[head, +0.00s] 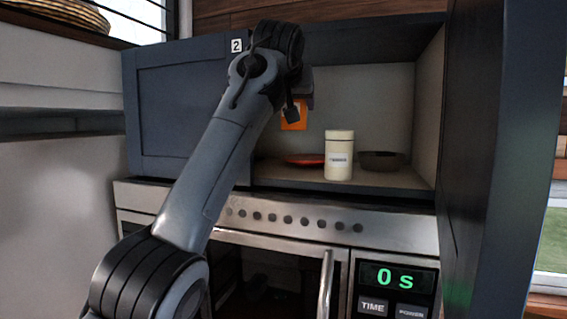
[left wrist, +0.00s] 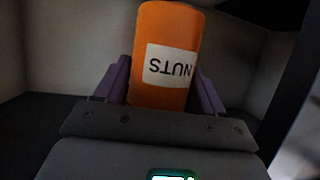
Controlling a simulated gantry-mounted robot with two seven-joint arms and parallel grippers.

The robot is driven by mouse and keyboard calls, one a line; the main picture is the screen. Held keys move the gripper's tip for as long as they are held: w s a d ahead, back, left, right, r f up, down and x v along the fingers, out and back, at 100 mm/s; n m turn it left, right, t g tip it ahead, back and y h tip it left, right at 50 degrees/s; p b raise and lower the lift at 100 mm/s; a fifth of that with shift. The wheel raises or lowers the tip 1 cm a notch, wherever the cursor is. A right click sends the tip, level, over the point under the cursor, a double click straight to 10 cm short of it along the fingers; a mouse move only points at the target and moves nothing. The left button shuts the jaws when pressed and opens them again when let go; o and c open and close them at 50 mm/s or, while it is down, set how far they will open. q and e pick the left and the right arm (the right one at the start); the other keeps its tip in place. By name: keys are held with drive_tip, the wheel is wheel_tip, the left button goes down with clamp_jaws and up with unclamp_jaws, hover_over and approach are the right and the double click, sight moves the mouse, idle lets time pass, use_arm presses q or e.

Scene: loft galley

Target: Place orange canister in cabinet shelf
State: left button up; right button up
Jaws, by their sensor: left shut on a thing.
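The orange canister (head: 293,119) has a white label reading NUTS, seen upside down in the left wrist view (left wrist: 165,50). My left gripper (left wrist: 160,85) is shut on it, one purple finger on each side. In the head view my left arm reaches up into the open cabinet and hides most of the gripper (head: 303,92) and part of the canister. The canister is held above the cabinet shelf (head: 390,180), in the upper left of the opening. My right gripper is in neither view.
A cream lidded canister (head: 339,158) stands upright on the shelf. A red dish (head: 304,159) lies left of it and a dark bowl (head: 382,161) right. The open cabinet door (head: 490,150) stands at right. An oven (head: 290,235) is below.

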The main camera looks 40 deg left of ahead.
use_arm(q)
drive_tip(key=shift+w+a+f, duration=0.15)
drive_tip(key=shift+w+a, duration=0.05)
drive_tip(key=shift+w, duration=0.1)
wheel_tip(320, 180, down, 5)
drive_tip(key=shift+r, duration=0.1)
drive_tip(key=shift+w+f, duration=0.1)
drive_tip(key=shift+f, duration=2.35)
drive_tip(key=shift+f, duration=0.15)
drive_tip(key=shift+f, duration=0.15)
drive_tip(key=o, duration=1.2)
